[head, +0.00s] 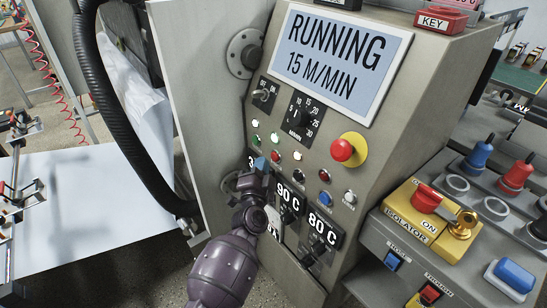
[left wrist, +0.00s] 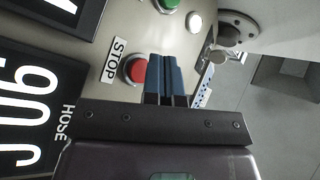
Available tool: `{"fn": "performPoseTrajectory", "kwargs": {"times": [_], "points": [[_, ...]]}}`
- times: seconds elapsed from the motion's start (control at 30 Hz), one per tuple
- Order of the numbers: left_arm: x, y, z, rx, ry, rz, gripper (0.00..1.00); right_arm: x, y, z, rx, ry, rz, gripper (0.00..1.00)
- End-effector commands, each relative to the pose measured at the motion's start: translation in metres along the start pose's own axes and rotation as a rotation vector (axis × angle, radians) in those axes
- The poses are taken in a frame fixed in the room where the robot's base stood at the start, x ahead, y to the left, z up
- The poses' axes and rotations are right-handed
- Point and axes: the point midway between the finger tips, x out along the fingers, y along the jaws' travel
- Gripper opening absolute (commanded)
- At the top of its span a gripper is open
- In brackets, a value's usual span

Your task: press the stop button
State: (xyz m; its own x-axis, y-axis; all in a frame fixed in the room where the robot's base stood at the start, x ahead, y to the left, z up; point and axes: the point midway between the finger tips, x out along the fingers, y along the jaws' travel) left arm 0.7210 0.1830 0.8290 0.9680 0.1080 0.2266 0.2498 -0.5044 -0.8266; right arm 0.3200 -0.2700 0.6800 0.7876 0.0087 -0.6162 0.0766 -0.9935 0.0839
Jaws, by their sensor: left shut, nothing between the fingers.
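The stop button is a small red button (left wrist: 135,69) beside a STOP label (left wrist: 112,60) in the left wrist view. In the head view the red button (head: 277,156) sits on the grey control panel below the display (head: 340,60), which reads RUNNING 15 M/MIN. My left gripper (head: 261,164) is shut and empty, its blue fingertips at the panel just left of the button. In the left wrist view the closed fingers (left wrist: 165,78) lie just right of the button and overlap its edge; I cannot tell whether they touch it. My right gripper is not in view.
A larger red mushroom button (head: 342,150) on a yellow base is on the panel to the right. Temperature displays (head: 320,227) with knobs lie below. A yellow isolator box (head: 430,222) stands at right. A black hose (head: 125,120) hangs at left.

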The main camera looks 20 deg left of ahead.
Motion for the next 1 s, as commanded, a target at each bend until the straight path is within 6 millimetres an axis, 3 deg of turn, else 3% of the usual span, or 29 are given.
{"fn": "performPoseTrajectory", "kwargs": {"times": [1.0], "points": [[0.0064, 0.0038, -0.0046, -0.001, 0.000, -0.001, 0.00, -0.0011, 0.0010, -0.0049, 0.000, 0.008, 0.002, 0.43]]}}
